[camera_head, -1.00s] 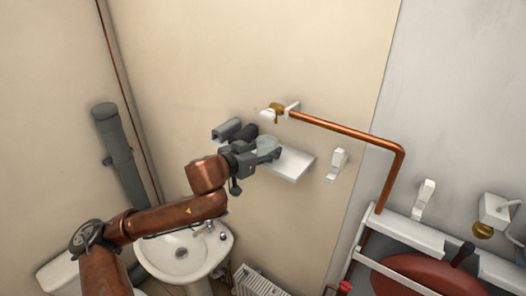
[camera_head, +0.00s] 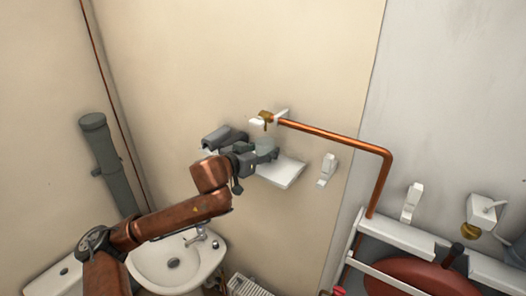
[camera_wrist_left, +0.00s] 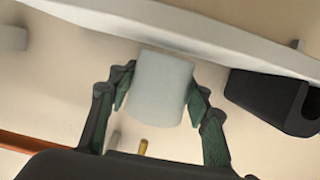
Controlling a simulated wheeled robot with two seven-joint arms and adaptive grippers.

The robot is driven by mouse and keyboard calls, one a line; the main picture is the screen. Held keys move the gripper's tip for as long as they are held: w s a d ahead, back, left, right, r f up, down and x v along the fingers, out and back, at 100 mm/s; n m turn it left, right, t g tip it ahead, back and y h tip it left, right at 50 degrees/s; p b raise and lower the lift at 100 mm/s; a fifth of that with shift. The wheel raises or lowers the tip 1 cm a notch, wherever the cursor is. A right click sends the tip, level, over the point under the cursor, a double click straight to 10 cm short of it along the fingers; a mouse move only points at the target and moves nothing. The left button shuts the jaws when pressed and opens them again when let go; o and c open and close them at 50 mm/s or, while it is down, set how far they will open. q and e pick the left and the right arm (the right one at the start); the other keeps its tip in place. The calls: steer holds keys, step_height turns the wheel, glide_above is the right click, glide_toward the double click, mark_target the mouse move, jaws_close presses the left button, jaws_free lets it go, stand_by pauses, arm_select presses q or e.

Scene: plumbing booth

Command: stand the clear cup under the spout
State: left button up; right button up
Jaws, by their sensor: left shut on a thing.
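The clear cup (camera_head: 265,144) is between the fingers of my left gripper (camera_head: 263,154), by the white shelf (camera_head: 286,174). In the left wrist view the pale cup (camera_wrist_left: 162,90) fills the gap between the two fingers (camera_wrist_left: 157,95), which are shut on it. One end of the cup meets the edge of the shelf (camera_wrist_left: 215,42) in that view; I cannot tell whether it touches. The brass spout (camera_head: 266,116) is above the cup in the head view; a brass tip (camera_wrist_left: 143,146) shows past the cup in the wrist view. My right gripper is not in view.
A grey holder (camera_head: 221,136) is left of the cup, and a dark block (camera_wrist_left: 275,101) is beside it in the wrist view. A copper pipe (camera_head: 335,137) runs right from the spout. A white wall bracket (camera_head: 327,170) is right of the shelf. The sink (camera_head: 172,263) is below.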

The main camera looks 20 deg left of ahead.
arm_select(q)
steer(key=shift+f, duration=0.5)
stand_by(0.3)
steer(key=o, duration=1.4)
